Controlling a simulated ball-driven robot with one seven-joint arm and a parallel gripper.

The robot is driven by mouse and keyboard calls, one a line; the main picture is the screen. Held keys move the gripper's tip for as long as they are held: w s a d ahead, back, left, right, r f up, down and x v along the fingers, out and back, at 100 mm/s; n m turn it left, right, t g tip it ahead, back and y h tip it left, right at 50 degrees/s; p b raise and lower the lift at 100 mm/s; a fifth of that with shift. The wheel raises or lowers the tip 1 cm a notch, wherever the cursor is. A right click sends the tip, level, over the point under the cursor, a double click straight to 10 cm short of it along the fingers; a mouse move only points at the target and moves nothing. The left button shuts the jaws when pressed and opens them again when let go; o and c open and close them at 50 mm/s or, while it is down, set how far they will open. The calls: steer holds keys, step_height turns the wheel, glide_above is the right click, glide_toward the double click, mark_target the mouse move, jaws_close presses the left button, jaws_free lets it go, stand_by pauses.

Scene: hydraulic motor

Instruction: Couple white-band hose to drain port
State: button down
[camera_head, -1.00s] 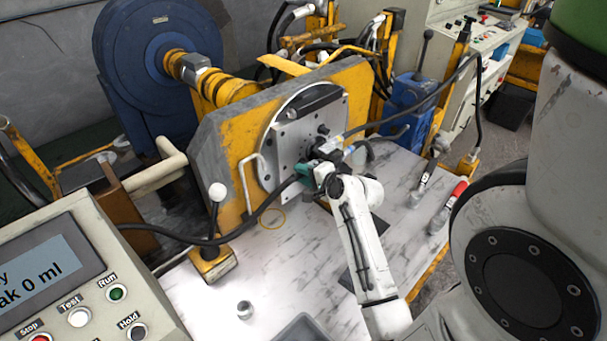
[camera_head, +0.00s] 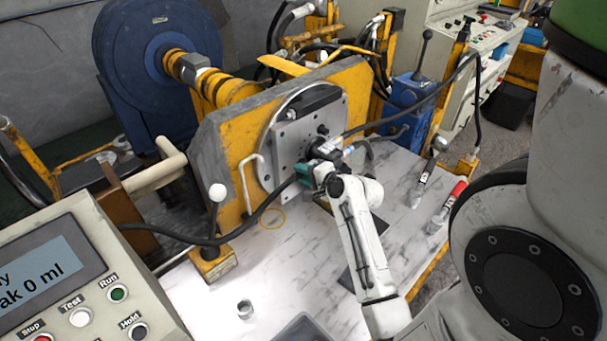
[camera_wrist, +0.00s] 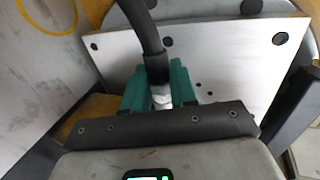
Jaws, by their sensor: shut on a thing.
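My gripper (camera_head: 304,172), with teal fingers, is at the lower front of the grey motor plate (camera_head: 290,138). In the wrist view the fingers (camera_wrist: 161,92) are shut on a black hose (camera_wrist: 149,38) at its end, where a pale whitish band or sleeve (camera_wrist: 161,97) shows between them. In the head view a black hose (camera_head: 245,232) runs from the left up to my gripper. The hose's tip is hidden, and I cannot tell whether it touches a port. The drain port cannot be made out; a dark fitting (camera_head: 323,130) shows on the plate above my gripper.
Another dark hose (camera_head: 420,103) runs right from the plate. A small metal cup (camera_head: 245,309) and a yellow ring (camera_head: 272,218) are on the pale table (camera_head: 300,245).

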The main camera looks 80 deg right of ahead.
steer(key=shift+s+d, duration=0.3)
steer(key=shift+d, duration=0.2)
steer(key=c, duration=0.8)
jaws_free()
steer(key=shift+c, duration=0.2)
steer(key=p+v, duration=0.3)
steer(key=v, duration=0.4)
steer(key=shift+s, duration=0.1)
